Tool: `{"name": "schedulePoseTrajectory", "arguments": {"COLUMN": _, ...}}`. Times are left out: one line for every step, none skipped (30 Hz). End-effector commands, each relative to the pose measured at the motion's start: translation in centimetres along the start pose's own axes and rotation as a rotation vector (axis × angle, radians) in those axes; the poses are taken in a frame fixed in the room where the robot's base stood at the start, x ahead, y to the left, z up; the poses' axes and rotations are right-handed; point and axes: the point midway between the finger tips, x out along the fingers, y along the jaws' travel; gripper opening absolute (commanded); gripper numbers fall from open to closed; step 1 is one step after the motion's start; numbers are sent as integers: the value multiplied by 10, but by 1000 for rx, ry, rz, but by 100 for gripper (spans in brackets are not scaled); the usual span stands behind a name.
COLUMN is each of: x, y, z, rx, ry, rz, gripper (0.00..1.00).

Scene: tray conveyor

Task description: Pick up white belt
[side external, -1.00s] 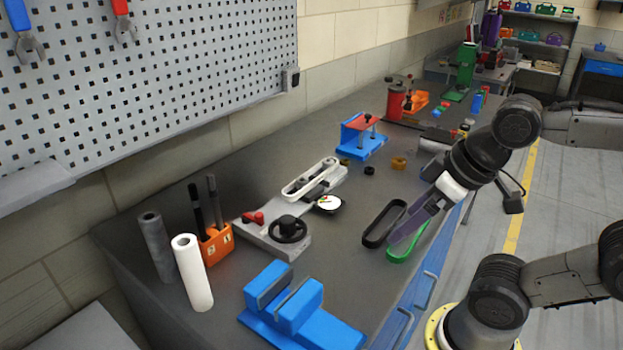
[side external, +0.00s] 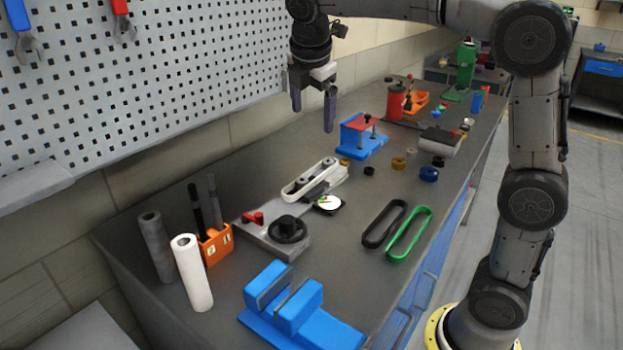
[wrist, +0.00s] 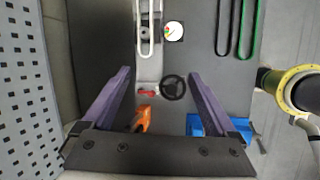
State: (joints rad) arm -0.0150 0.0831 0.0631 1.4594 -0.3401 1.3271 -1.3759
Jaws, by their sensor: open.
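The white belt (side external: 309,179) is a long loop lying around the pulleys of a grey tensioning fixture (side external: 262,227) on the bench. In the wrist view the white belt (wrist: 145,42) shows at the top, left of centre, partly cut off by the frame edge. My gripper (side external: 312,110) is open and empty, high above the bench, pointing down. In the side view it appears above the white belt. In the wrist view its two purple fingers (wrist: 160,75) are spread wide with nothing between them at their height.
Black (side external: 384,224) and green (side external: 409,235) belts lie on the bench right of the fixture. A dial (side external: 329,203) sits beside it. A blue vise (side external: 290,308), white roll (side external: 192,272) and orange tool holder (side external: 216,244) stand at the front. A blue stand (side external: 362,137) is behind.

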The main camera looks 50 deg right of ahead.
Motion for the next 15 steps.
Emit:
{"name": "schedulePoseTrajectory", "arguments": {"x": 17, "y": 18, "z": -5, "rx": -46, "ry": -19, "rz": -29, "gripper": 92}}
{"name": "schedulePoseTrajectory", "arguments": {"x": 26, "y": 27, "z": -8, "rx": -69, "ry": -28, "rz": -42, "gripper": 92}}
{"name": "schedulePoseTrajectory", "arguments": {"x": 38, "y": 38, "z": -11, "rx": -95, "ry": -40, "rz": -61, "gripper": 92}}
{"name": "schedulePoseTrajectory", "arguments": {"x": 47, "y": 45, "z": -14, "rx": -111, "ry": -48, "rz": -75, "gripper": 92}}
{"name": "schedulePoseTrajectory", "arguments": {"x": 57, "y": 51, "z": -17, "rx": -122, "ry": -54, "rz": -88, "gripper": 92}}
{"name": "schedulePoseTrajectory", "arguments": {"x": 69, "y": 59, "z": -21, "rx": -131, "ry": -62, "rz": -104, "gripper": 92}}
{"name": "schedulePoseTrajectory", "arguments": {"x": 79, "y": 63, "z": -24, "rx": -136, "ry": -66, "rz": -116, "gripper": 92}}
{"name": "schedulePoseTrajectory", "arguments": {"x": 88, "y": 67, "z": -28, "rx": -141, "ry": -70, "rz": -127, "gripper": 92}}
{"name": "schedulePoseTrajectory", "arguments": {"x": 100, "y": 71, "z": -32, "rx": -148, "ry": -73, "rz": -141, "gripper": 92}}
{"name": "schedulePoseTrajectory", "arguments": {"x": 108, "y": 72, "z": -35, "rx": -153, "ry": -74, "rz": -153, "gripper": 92}}
{"name": "schedulePoseTrajectory", "arguments": {"x": 115, "y": 72, "z": -38, "rx": -157, "ry": -75, "rz": -164, "gripper": 92}}
{"name": "schedulePoseTrajectory", "arguments": {"x": 123, "y": 72, "z": -41, "rx": -163, "ry": -76, "rz": -179, "gripper": 92}}
{"name": "schedulePoseTrajectory", "arguments": {"x": 129, "y": 71, "z": -43, "rx": -168, "ry": -76, "rz": -190, "gripper": 92}}
{"name": "schedulePoseTrajectory", "arguments": {"x": 133, "y": 70, "z": -45, "rx": -171, "ry": -77, "rz": -198, "gripper": 92}}
{"name": "schedulePoseTrajectory", "arguments": {"x": 138, "y": 69, "z": -46, "rx": -173, "ry": -77, "rz": -206, "gripper": 92}}
